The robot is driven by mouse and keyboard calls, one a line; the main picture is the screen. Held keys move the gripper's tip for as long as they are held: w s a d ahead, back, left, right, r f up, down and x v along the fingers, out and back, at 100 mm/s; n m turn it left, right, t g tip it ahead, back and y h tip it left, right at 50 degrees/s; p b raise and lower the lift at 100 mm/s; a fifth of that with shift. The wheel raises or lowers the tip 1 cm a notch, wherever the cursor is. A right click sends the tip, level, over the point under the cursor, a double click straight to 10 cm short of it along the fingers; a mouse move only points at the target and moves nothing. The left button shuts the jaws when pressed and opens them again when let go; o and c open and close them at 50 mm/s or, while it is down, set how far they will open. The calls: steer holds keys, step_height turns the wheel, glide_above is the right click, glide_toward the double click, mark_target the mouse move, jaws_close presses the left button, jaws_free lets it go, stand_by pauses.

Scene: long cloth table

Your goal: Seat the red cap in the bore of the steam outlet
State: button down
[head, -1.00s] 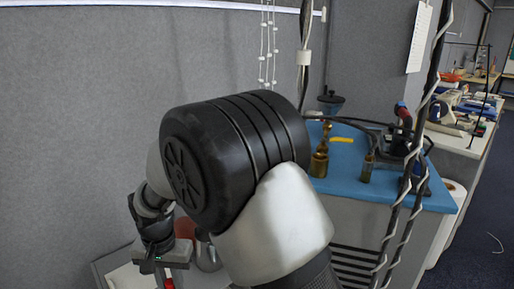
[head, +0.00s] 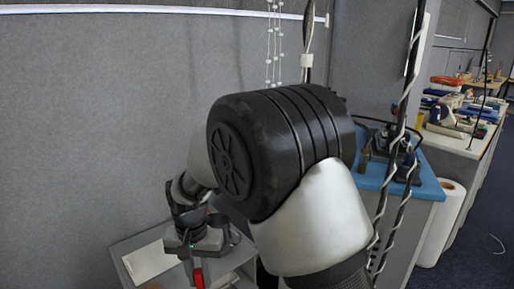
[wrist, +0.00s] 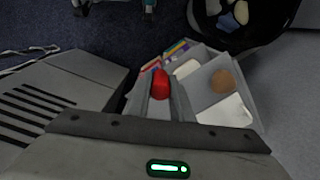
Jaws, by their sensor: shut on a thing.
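My gripper (head: 195,272) is low in the head view, pointing down. It is shut on the red cap (head: 198,278). In the wrist view the red cap (wrist: 160,84) shows at the fingertips, above a compartmented grey box (wrist: 200,60); I cannot tell how far above. The steam outlet cannot be made out in either view. My arm covers the middle of the head view and hides what is behind it.
A pale-topped stand (head: 150,262) is below my gripper. A blue-topped bench (head: 428,188) with dark equipment stands at right, behind hanging cables (head: 400,130). In the wrist view, a black bin (wrist: 270,35) holding several small items is at top right. Floor shows at top left.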

steer(key=w+d+r, duration=0.2)
steer(key=d+r, duration=0.2)
steer(key=d, duration=1)
steer(key=w+d+r, duration=0.1)
steer(key=d+r, duration=0.3)
steer(key=d, duration=1.1)
step_height(320, 180, up, 8)
steer(key=s+p, duration=0.1)
steer(key=p, duration=1.6)
steer(key=shift+s+a+f+n+p, duration=0.25)
steer(key=shift+s+a+n+p, duration=0.1)
steer(key=shift+s+n+p, duration=0.05)
steer(key=shift+f, duration=0.15)
